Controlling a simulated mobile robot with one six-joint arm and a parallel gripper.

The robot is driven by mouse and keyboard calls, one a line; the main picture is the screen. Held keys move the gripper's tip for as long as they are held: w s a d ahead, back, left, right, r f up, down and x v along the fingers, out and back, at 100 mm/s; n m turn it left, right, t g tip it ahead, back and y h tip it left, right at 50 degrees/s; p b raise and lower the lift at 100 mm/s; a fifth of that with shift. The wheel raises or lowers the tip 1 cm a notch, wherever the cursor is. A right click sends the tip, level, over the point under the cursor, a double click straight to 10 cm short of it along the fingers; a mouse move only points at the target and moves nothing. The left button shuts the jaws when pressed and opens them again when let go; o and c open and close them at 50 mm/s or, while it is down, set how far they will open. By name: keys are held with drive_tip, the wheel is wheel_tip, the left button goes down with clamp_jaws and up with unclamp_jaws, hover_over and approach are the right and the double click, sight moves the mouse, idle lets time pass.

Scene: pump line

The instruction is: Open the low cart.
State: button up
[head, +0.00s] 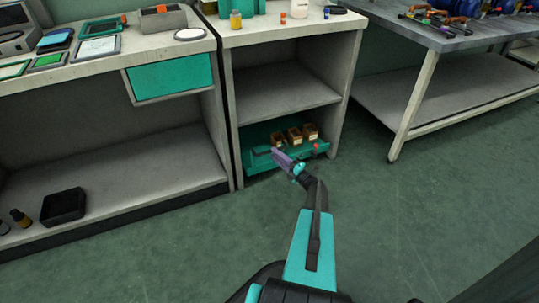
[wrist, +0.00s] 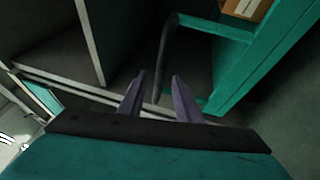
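The low cart (head: 258,160) is a teal tray on the floor level of the middle shelf unit, in the head view. Its front is near the unit's opening. In the wrist view the teal cart frame (wrist: 262,60) is at the upper right. A dark curved handle (wrist: 167,55) stands out from it. My gripper (head: 283,160) is in front of the cart in the head view and hides part of it. In the wrist view my purple fingers (wrist: 159,82) are apart, and the handle's end shows between them. I cannot tell whether they touch it.
Several brown boxes (head: 294,134) sit in the cart. The grey shelf (head: 280,92) is above it. A teal drawer (head: 170,78) hangs under the left bench. A black bin (head: 63,207) sits on the left lower shelf. The green floor (head: 400,230) to the right is clear.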

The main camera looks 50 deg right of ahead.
drive_tip(key=shift+w+r+b, duration=0.2)
drive_tip(key=shift+w+b, duration=0.05)
drive_tip(key=shift+w, duration=0.7)
drive_tip(key=shift+w+r+b, duration=0.15)
drive_tip(key=shift+w+b, duration=0.1)
drive_tip(key=shift+w, duration=0.7)
